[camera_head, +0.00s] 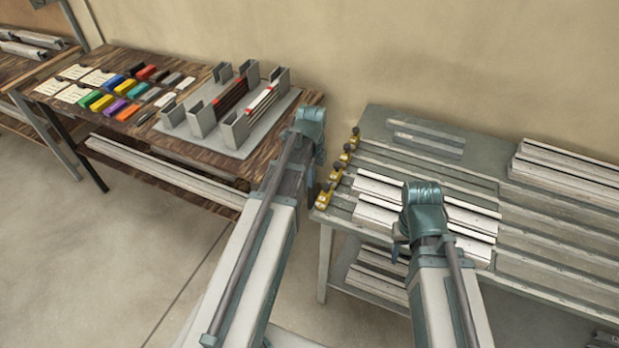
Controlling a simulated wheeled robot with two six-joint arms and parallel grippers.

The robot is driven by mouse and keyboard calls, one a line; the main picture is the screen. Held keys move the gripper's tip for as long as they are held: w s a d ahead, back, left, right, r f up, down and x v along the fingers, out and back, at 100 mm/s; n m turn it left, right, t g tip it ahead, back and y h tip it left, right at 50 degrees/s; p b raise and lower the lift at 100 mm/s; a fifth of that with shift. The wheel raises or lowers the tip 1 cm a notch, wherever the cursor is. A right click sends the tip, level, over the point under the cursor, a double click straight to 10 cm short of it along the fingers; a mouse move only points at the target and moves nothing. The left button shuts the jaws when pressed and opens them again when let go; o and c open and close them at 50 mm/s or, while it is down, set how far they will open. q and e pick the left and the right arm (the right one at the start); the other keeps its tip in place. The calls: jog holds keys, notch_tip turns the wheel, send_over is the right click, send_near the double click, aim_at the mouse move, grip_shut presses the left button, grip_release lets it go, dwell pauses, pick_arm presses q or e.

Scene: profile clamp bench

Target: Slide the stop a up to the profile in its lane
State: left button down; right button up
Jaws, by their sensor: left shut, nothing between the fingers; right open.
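Several yellow-and-black stops stand in a row along the left end of the clamp bench; the nearest stop (324,195) is at its front left corner. No letters can be read, so I cannot tell which is stop a. Pale profiles lie in the bench lanes, such as a front profile (372,214) and another behind it (380,189), right of the stops with a gap between. My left gripper (311,197) is shut and empty, just left of the nearest stop in the picture. My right gripper (395,256) is open, in front of the profiles, its fingers partly hidden by my wrist.
The clamp bench (540,240) has bare lanes at right, stacked profiles (567,170) at its back right and a grey profile (428,137) at the back. A wooden table (135,128) at left holds coloured blocks, cards and a grey rack (215,138). A gap separates them.

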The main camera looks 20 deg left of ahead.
aim_at(325, 185)
pick_arm(q)
jog(key=shift+d+r, duration=0.1)
jog(key=shift+d, duration=1.2)
jog(key=shift+s+d, duration=0.1)
jog(key=shift+d, duration=0.75)
jog(key=shift+s+d, duration=0.2)
jog(key=shift+d, duration=4.9)
jog(key=shift+a, duration=0.1)
jog(key=shift+w+a, duration=0.1)
jog(key=shift+a, duration=0.6)
notch_tip(325, 185, up, 7)
jog(key=p, duration=0.7)
jog(key=shift+a, duration=0.1)
